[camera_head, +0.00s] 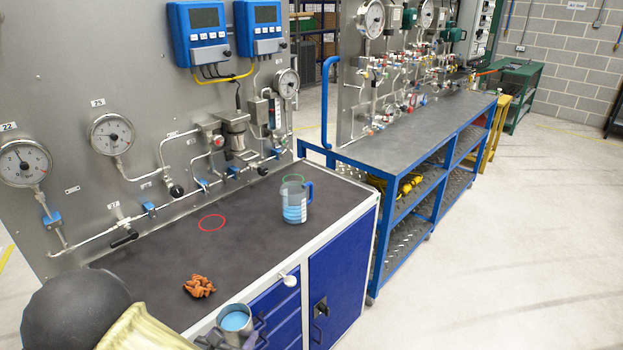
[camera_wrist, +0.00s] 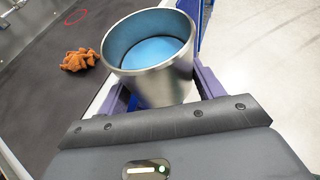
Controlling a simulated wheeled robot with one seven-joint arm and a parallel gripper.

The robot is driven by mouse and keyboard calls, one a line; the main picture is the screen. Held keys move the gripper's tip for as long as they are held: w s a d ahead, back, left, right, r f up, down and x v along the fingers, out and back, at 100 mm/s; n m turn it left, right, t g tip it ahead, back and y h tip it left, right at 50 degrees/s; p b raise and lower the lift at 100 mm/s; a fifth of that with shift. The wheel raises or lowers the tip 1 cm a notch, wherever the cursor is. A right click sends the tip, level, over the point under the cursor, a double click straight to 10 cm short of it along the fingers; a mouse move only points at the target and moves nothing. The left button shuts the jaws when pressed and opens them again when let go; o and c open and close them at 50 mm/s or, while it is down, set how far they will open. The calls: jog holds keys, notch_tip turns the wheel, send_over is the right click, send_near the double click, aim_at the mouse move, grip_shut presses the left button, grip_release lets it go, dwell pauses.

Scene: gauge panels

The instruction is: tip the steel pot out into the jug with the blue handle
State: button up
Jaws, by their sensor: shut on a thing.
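The steel pot (camera_head: 235,320) is in my gripper (camera_head: 250,332) at the front edge of the bench, upright or nearly so, with blue liquid inside. In the wrist view the steel pot (camera_wrist: 165,80) sits between the two purple fingers of my gripper (camera_wrist: 165,95), which are shut on it. The jug with the blue handle (camera_head: 295,203) stands on the bench farther back and to the right of the pot. It is clear, with blue bands or contents showing, and its handle faces right. My gripper is well apart from the jug.
A crumpled orange-brown cloth (camera_head: 199,286) lies on the bench (camera_head: 160,260) near the pot. A gauge panel (camera_head: 90,90) with pipes and valves rises along the back.

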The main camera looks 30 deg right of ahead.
jog(key=w+d+f+b, duration=0.1)
jog(key=d+f, duration=0.2)
jog(key=f, duration=0.3)
jog(key=w+d+f+m+g+h+b, duration=0.1)
jog(key=d+f, duration=0.2)
jog(key=f, duration=0.4)
jog(key=shift+d+f, duration=0.3)
jog(key=shift+d, duration=0.05)
